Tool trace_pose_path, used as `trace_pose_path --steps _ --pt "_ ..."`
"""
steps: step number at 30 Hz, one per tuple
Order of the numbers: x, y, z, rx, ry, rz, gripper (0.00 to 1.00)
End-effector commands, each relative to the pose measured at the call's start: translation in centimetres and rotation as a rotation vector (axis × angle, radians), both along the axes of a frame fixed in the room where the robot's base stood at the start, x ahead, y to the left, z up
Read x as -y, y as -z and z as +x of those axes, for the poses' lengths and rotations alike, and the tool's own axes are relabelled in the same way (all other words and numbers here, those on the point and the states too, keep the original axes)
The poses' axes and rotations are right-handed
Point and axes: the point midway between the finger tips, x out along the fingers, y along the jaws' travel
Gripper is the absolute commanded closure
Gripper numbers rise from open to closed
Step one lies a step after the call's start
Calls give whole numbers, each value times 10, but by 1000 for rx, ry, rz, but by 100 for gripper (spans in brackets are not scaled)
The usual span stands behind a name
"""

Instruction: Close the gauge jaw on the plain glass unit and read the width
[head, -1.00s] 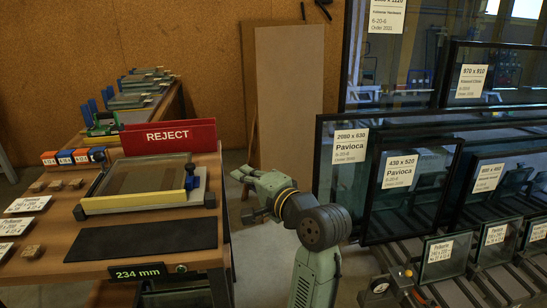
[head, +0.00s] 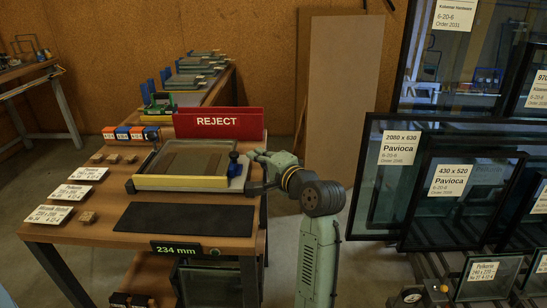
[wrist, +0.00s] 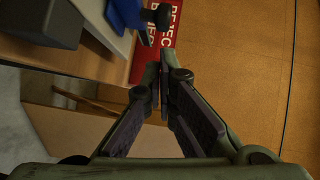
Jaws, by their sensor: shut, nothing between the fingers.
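The display (head: 176,249) at the table's front edge reads 234 mm. My gripper (head: 254,154) is just right of the knob, shut and empty. In the wrist view my gripper's fingers (wrist: 165,62) meet at the tips, and the blue knob (wrist: 127,12) shows at the top, apart from them.
A red REJECT bin (head: 220,124) stands behind the gauge. A dark mat (head: 180,218) lies bare in front of it. Paper labels (head: 70,192) and small wooden blocks (head: 88,217) lie at left. Racked glass panes (head: 450,200) stand at right, with floor between.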

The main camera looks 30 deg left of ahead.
Motion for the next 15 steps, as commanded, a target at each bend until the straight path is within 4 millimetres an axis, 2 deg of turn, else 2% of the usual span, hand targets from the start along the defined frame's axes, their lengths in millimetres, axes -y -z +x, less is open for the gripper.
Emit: trace_pose_path --steps 6,15 --pt "-16 2 -6 0 2 0 100" --pt "-17 3 -7 0 3 0 100"
